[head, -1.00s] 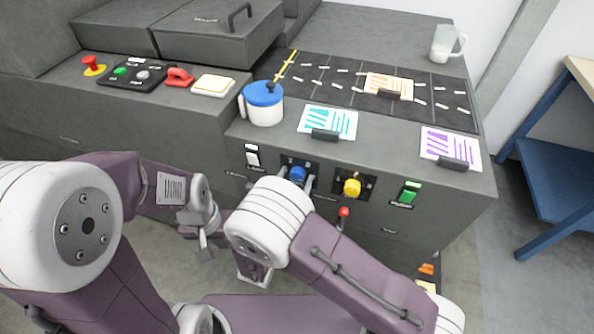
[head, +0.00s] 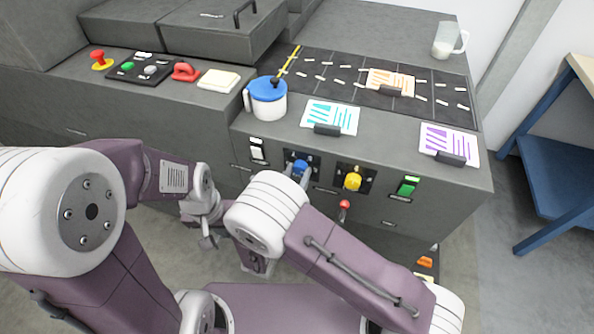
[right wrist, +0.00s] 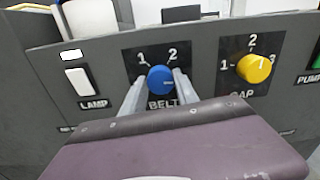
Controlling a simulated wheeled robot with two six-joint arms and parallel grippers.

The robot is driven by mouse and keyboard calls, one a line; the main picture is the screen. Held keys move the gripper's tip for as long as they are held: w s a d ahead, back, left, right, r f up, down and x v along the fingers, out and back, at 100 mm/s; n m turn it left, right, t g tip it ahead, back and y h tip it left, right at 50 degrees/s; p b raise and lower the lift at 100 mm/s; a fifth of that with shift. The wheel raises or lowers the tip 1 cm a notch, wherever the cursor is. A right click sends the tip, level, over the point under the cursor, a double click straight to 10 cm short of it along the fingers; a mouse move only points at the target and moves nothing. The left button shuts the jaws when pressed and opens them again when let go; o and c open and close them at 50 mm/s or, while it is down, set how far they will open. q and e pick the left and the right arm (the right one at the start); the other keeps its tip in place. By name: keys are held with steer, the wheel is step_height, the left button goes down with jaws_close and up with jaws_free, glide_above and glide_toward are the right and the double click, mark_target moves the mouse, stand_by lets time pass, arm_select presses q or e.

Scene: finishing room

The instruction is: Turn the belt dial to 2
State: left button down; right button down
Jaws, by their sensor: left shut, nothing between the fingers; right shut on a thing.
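The blue belt dial (right wrist: 160,79) sits on a black plate marked 1 at upper left and 2 at upper right, with BELT below. It also shows on the front panel in the head view (head: 300,167). My right gripper (right wrist: 158,88) is shut on this dial, one finger on each side. A faint light mark shows on the dial's right side; I cannot tell which number it points to. My left gripper (head: 208,241) hangs in front of the cabinet at the left, shut and empty, well away from the dial.
Right of the belt dial is the yellow gap dial (right wrist: 254,68); left is the white lamp switch (right wrist: 78,81). A green pump switch (head: 407,186) and a red-knobbed lever (head: 344,205) are nearby. A blue-lidded jug (head: 267,99) stands on the top above.

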steer(key=n+p, duration=0.3)
steer(key=n, duration=0.2)
steer(key=shift+n+p, duration=0.3)
steer(key=shift+p, duration=0.1)
steer(key=n+p, duration=0.1)
steer(key=n, duration=0.2)
steer(key=shift+p, duration=0.35)
steer(key=shift+f+n+p, duration=0.15)
steer(key=shift+n+p, duration=0.3)
steer(key=shift+n, duration=1.15)
steer(key=c, duration=1.2)
jaws_free()
steer(key=shift+c, duration=0.2)
steer(key=o, duration=0.3)
steer(key=shift+d, duration=0.1)
steer(key=shift+w, duration=0.15)
